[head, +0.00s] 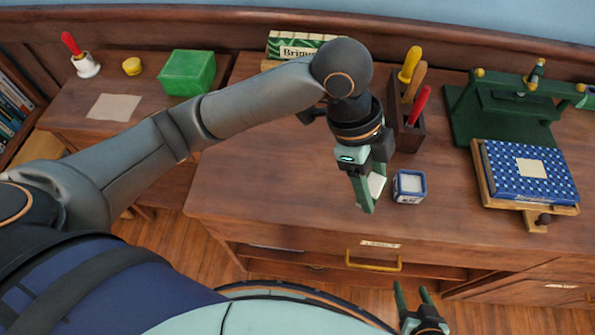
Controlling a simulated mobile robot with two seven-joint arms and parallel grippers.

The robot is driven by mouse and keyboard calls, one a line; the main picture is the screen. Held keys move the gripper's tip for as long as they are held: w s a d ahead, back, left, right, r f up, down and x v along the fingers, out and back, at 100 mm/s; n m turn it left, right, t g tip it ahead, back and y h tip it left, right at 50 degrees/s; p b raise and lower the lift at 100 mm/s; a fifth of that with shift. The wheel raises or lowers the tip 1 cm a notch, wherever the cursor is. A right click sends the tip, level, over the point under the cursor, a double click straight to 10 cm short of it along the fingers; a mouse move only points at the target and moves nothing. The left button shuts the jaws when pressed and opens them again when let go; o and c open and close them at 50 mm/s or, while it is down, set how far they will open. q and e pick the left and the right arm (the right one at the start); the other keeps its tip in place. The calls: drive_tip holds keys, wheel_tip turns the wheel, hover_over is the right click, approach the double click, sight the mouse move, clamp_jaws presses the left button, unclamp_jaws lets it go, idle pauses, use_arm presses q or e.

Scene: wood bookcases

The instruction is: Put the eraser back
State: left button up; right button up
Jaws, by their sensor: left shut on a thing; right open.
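My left gripper (366,207) points down over the front part of the wooden desk. It is shut on a small white block, which looks like the eraser (376,186); the fingers hide part of it. Just right of it, a small blue-and-white open box (409,187) stands on the desk with a pale inside. My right gripper (414,290) is open and empty, low in the view in front of the desk's drawers.
A wooden holder (407,133) with coloured handles stands behind the box. A green press (505,108) and a blue dotted book (530,172) on a board are at the right. A green box (187,72) is at the left. The desk's left front is clear. A brass handle (373,264) sticks out below.

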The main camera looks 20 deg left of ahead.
use_arm(q)
drive_tip(key=shift+a, duration=0.2)
drive_tip(key=w+a+f, duration=0.2)
drive_tip(key=a+f, duration=0.1)
drive_tip(key=w+a+f, duration=0.2)
drive_tip(key=a+f, duration=0.1)
drive_tip(key=a, duration=0.1)
drive_tip(key=w+a+f, duration=0.2)
drive_tip(key=a, duration=0.2)
drive_tip(key=shift+w+f+b, duration=0.3)
drive_tip(key=shift+w+f, duration=0.05)
drive_tip(key=shift+f, duration=0.05)
drive_tip(key=shift+w+a+f, duration=0.15)
drive_tip(key=shift+a+f, duration=0.05)
drive_tip(key=shift+f, duration=0.15)
drive_tip(key=shift+w+a+f, duration=0.1)
drive_tip(key=shift+a+f, duration=0.1)
drive_tip(key=shift+f, duration=1.55)
drive_tip(key=shift+f, duration=0.1)
drive_tip(key=o, duration=1.2)
drive_tip(key=shift+f, duration=0.1)
